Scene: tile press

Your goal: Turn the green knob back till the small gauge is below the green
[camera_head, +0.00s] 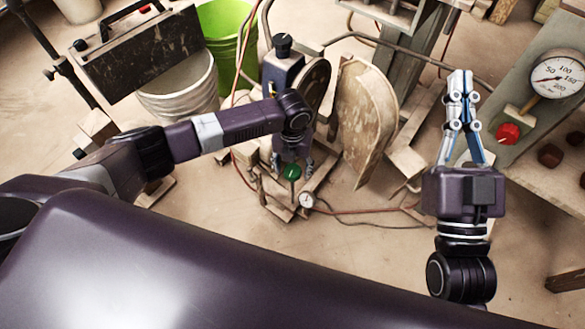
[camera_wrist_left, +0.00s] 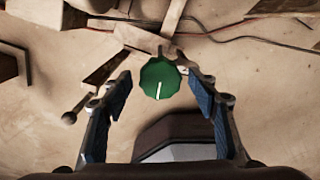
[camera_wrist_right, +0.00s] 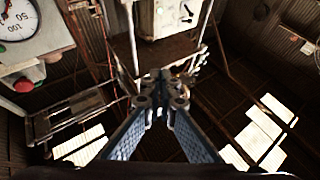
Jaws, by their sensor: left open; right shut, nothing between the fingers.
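The green knob (camera_head: 292,172) sits low on a small fixture at the middle of the head view. In the left wrist view the green knob (camera_wrist_left: 160,78) shows face-on with a white pointer line running down from its middle. The small gauge (camera_head: 306,200) is a white dial just right of and below the knob; its needle and green band are too small to read. My left gripper (camera_head: 293,163) is open, its blue-padded fingers (camera_wrist_left: 161,95) on either side of the knob and apart from it. My right gripper (camera_head: 460,78) is shut and empty, raised at the right.
A large gauge (camera_head: 558,75) and a red knob (camera_head: 508,133) are on a grey panel at the right. A green bucket (camera_head: 230,40) and a whitish bucket (camera_head: 180,88) stand at the back left. Hoses and cables cross the floor around the fixture.

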